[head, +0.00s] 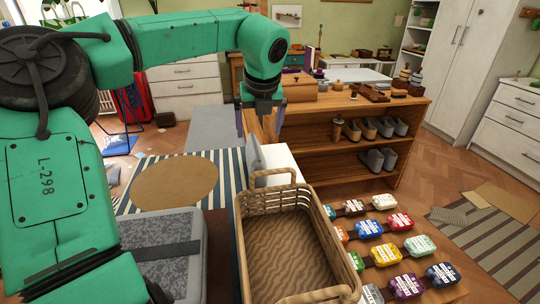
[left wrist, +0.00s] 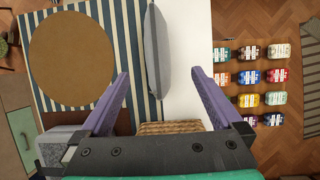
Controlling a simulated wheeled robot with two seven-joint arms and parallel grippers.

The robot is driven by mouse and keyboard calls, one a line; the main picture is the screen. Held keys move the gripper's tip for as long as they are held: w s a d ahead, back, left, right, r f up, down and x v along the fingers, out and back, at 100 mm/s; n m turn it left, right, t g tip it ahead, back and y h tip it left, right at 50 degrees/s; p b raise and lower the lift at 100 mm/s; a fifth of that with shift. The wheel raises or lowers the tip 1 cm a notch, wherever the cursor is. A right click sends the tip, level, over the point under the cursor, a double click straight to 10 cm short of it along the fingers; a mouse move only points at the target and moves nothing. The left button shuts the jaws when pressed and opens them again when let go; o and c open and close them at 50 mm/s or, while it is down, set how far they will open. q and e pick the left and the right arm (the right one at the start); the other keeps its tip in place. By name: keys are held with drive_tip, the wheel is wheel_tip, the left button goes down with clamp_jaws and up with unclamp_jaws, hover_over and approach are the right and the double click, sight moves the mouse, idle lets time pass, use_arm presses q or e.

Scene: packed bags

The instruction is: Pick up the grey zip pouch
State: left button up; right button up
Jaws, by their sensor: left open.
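The grey pouch (head: 254,156) stands on edge beside a white block-like surface, just in front of the wooden shelf. In the left wrist view the pouch (left wrist: 157,50) is a narrow grey-blue shape seen from above. My left gripper (head: 261,120) points down above the pouch, with its purple fingers spread and nothing between them. In the left wrist view the fingertips (left wrist: 160,73) lie on either side of the pouch's near end. They appear to be above it and not touching. No zip can be made out. My right gripper is out of view.
A wicker basket (head: 348,268) stands in front of the pouch. A grey strapped case (head: 165,225) lies at left, near a striped rug (head: 135,160) with a round brown mat (head: 174,182). Several coloured packets (head: 370,229) lie at right. The wooden shelf (head: 365,163) stands close behind.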

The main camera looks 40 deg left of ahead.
sight(253, 150)
use_arm(q)
drive_tip(key=f, duration=0.1)
drive_tip(key=a+f, duration=0.1)
drive_tip(key=f, duration=0.1)
drive_tip(key=shift+s+a+f, duration=0.3)
drive_tip(key=shift+s+f, duration=0.1)
drive_tip(key=shift+x, duration=1)
drive_tip(key=p+x, duration=0.1)
drive_tip(key=x, duration=0.2)
drive_tip(key=w+x, duration=0.1)
drive_tip(key=x, duration=0.2)
drive_tip(key=shift+d+f+p, duration=0.1)
drive_tip(key=shift+p, duration=0.3)
drive_tip(key=shift+w+f, duration=0.1)
drive_tip(key=shift+f, duration=0.05)
clamp_jaws()
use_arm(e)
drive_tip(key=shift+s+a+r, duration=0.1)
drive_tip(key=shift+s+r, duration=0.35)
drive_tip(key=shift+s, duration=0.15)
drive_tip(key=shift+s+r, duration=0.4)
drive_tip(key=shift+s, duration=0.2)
